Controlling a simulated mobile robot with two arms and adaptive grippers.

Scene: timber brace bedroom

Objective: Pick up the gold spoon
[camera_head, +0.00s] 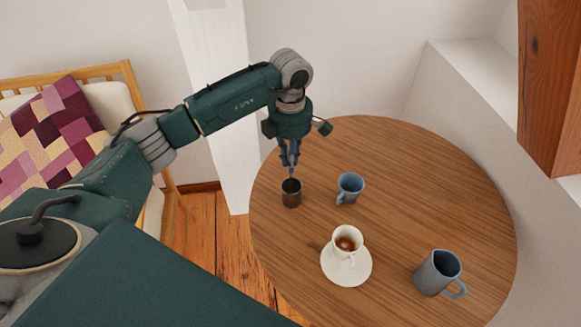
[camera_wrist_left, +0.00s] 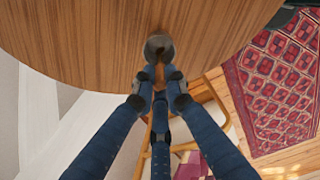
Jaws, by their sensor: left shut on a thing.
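My left gripper (camera_head: 290,165) points down just above a small dark cup (camera_head: 291,194) near the left edge of the round table. Its fingers are shut on the gold spoon (camera_head: 291,175), of which only a thin sliver shows between the fingertips and the cup's mouth. The spoon's lower part is hidden in the cup. My right gripper is not in view.
On the wooden table (camera_head: 440,190) stand a blue mug (camera_head: 350,188) close right of the dark cup, a white cup (camera_head: 347,242) on a saucer (camera_head: 346,276), and a blue-grey pitcher (camera_head: 436,274). A timber post (camera_head: 552,90) rises at the right. The table's far right is clear.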

